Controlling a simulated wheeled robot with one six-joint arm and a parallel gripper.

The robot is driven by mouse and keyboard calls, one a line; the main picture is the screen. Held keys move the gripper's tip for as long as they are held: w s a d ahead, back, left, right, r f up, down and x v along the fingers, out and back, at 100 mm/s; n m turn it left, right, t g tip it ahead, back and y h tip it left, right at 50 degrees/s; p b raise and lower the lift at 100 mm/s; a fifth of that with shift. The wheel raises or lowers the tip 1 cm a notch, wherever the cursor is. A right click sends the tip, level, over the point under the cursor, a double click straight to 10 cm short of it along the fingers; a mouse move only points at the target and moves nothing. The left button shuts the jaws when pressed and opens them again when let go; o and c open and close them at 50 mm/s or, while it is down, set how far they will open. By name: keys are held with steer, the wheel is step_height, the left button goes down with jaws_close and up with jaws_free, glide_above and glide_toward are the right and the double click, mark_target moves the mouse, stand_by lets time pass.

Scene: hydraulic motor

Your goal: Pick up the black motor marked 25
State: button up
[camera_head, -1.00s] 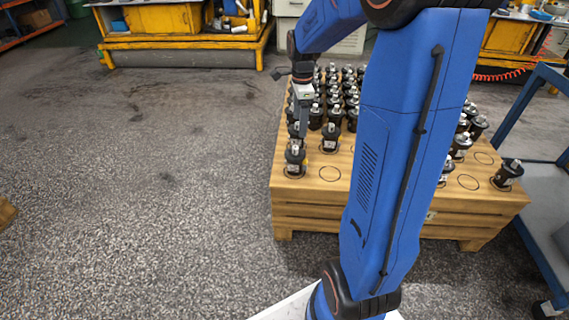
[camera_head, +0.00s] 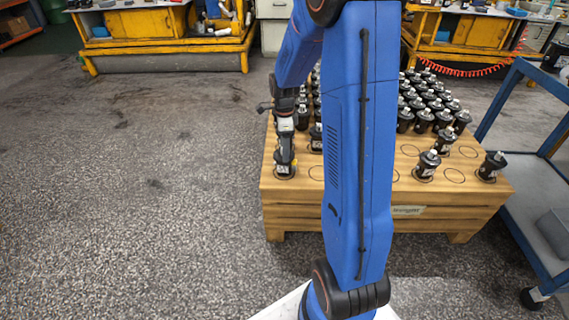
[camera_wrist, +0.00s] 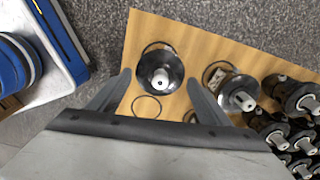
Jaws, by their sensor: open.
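Black motors with silver shafts stand upright on the wooden crate top (camera_head: 330,215); I cannot read a 25 on any of them. One black motor (camera_head: 285,170) stands at the crate's front-left corner, in a marked circle. My gripper (camera_head: 285,152) is right over it, pointing down, and hides part of it. In the wrist view my open gripper (camera_wrist: 158,78) has one finger on each side of this motor (camera_wrist: 160,69), with gaps showing. Another motor (camera_wrist: 236,90) stands just right of the right finger.
Several more motors (camera_head: 425,105) fill the back of the crate. Empty circles (camera_head: 454,176) show near its front. My blue arm covers the crate's middle. A blue cart (camera_head: 535,190) stands close on the right; the floor at left is clear.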

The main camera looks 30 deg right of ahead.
mark_target(283, 170)
steer(key=shift+f, duration=3.15)
steer(key=shift+c, duration=0.5)
steer(key=c, duration=1.6)
steer(key=shift+r, duration=0.1)
